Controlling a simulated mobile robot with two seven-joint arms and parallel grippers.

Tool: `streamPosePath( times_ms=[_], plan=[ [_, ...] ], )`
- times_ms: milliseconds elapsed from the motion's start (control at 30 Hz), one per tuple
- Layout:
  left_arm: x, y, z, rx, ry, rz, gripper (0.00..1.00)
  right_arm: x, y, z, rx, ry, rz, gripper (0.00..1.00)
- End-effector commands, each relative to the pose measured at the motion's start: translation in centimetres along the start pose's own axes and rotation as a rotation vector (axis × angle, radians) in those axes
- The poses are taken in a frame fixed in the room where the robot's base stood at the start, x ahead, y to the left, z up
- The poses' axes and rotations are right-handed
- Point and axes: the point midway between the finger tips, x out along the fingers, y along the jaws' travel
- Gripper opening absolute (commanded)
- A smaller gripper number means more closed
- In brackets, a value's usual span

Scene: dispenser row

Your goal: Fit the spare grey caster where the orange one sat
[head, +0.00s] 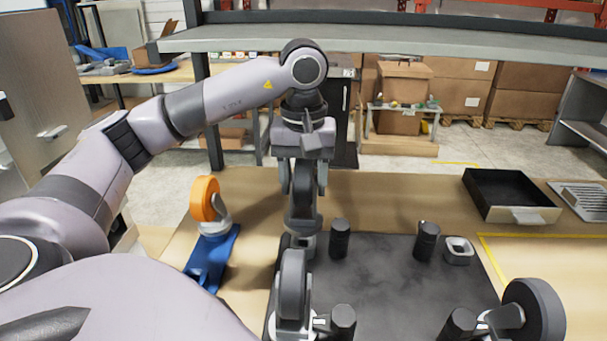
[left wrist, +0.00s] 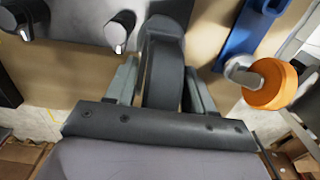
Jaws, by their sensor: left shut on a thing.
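My left gripper (head: 304,190) points down over the back-left corner of the dark plate (head: 385,275) and is shut on a grey caster (head: 303,212). The caster's dark wheel is also between the fingers in the left wrist view (left wrist: 163,65). Its lower end is at the plate's corner; I cannot tell if it is seated there. The orange caster (head: 205,199) stands on a blue holder (head: 212,258) left of the plate, apart from the gripper. Grey casters are at the front left (head: 292,285) and front right (head: 535,310). A pale empty socket (head: 458,249) is at the back right.
Black posts stand on the plate, including back left (head: 339,240) and back right (head: 427,242). A black open drawer-like tray (head: 510,196) lies at the table's right. A grey shelf beam (head: 400,38) crosses above the table. Bare tabletop lies behind the plate.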

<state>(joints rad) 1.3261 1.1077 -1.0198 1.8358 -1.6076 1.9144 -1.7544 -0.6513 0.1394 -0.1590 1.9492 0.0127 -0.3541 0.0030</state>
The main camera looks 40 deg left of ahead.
Motion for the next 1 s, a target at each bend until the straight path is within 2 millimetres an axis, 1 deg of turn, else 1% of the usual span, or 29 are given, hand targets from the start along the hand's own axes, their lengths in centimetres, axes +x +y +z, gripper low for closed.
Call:
streamPosePath(
  times_ms=[633,1000],
  plan=[
    [-0.05,0.01,0.02,0.000,0.000,0.001,0.09,0.05,0.00,0.03,-0.001,0.001,0.000,0.43],
    [0.50,0.02,0.04,0.000,0.000,0.001,0.09,0.34,0.01,0.35,-0.001,0.001,0.000,0.43]
  ],
)
